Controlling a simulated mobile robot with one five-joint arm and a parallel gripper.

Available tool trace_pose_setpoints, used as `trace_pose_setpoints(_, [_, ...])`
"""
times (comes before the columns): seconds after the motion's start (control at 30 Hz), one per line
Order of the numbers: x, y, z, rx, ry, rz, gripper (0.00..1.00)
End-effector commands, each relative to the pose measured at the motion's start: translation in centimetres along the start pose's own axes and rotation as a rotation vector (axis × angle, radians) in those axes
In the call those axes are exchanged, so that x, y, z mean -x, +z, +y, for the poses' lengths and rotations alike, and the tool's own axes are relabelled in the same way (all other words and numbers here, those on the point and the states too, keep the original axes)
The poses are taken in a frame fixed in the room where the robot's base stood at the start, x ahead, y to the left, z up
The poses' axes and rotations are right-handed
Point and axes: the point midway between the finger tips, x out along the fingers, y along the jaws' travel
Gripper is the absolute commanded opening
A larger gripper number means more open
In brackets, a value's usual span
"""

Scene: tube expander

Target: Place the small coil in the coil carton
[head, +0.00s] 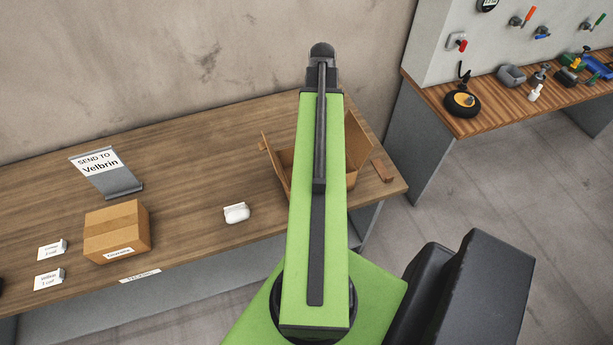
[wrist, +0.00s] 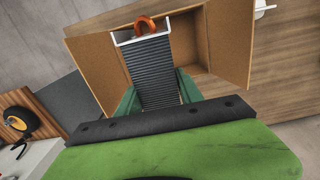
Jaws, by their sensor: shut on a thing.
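The small coil (wrist: 157,72), a dark grey finned block with a white end plate and an orange-copper bend (wrist: 146,27), is held between the green fingers of my gripper (wrist: 158,92) in the wrist view. The open coil carton (wrist: 228,40) lies behind it, flaps spread. The coil overlaps the left part of the opening; I cannot tell whether its far end is above the carton or inside it. In the head view the brown carton (head: 273,158) stands at the table's right end, partly behind my arm. My gripper and the coil are hidden there.
The wooden table (head: 190,150) also bears a closed box (head: 117,232), a "Send to Velbrin" sign (head: 104,171), a small white object (head: 236,213) and two small cards. A separate tool bench (head: 500,110) stands at right. The table's middle is largely clear.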

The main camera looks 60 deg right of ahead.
Motion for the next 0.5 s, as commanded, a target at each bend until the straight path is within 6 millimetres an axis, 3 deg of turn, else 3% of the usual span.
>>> trace_pose_setpoints(0.03, [-1.2, -0.2, -0.4, 0.007, -0.001, 0.0, 0.0])
trace_pose_setpoints(0.5, [-8.3, -0.7, -1.7, 0.031, -0.001, 0.0, 0.0])
